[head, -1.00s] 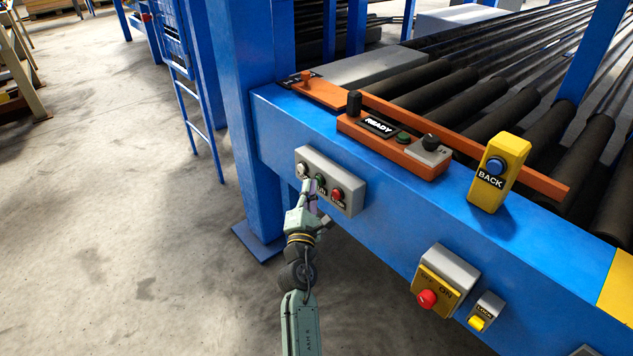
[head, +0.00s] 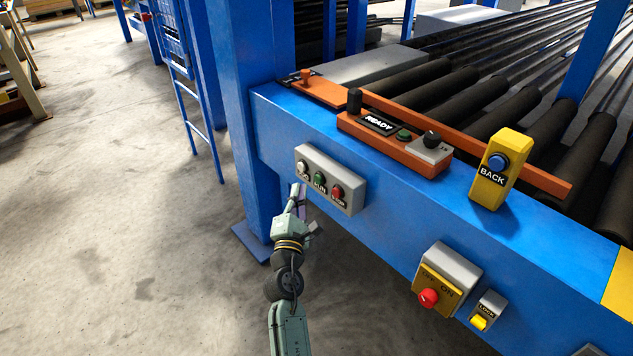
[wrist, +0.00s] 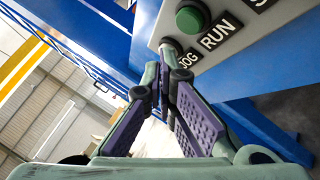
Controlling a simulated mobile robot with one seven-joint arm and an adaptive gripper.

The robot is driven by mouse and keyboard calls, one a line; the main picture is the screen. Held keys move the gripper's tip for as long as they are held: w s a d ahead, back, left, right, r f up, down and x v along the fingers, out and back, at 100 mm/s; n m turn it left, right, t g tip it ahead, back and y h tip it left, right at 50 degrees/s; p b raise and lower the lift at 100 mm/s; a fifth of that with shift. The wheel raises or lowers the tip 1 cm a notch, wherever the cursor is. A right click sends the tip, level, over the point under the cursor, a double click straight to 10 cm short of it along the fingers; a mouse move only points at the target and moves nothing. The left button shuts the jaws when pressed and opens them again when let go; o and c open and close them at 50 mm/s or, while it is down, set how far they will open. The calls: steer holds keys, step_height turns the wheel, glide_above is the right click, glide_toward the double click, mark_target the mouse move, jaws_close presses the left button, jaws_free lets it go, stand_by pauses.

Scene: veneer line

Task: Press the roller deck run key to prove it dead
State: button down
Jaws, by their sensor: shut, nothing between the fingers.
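A grey button box (head: 331,181) is fixed to the front of the blue deck beam. It has a white JOG key (head: 302,166), a green RUN key (head: 320,179) and a red STOP key (head: 337,192). In the wrist view the green RUN key (wrist: 193,17) is uncovered, above and right of the fingertips. The white JOG key (wrist: 170,48) is partly hidden behind them. My gripper (head: 299,190) is shut and empty, just below the left end of the box; it fills the middle of the wrist view (wrist: 165,75). I cannot tell whether the fingertips touch anything.
An orange panel marked READY (head: 380,124) and a yellow BACK button post (head: 498,170) stand on the beam. A red-knobbed switch (head: 428,298) and a LOCK box (head: 487,311) sit lower right. A blue upright (head: 250,120) is behind.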

steer(key=shift+s+a+b, duration=0.35)
steer(key=shift+s+a, duration=0.55)
steer(key=shift+a, duration=0.3)
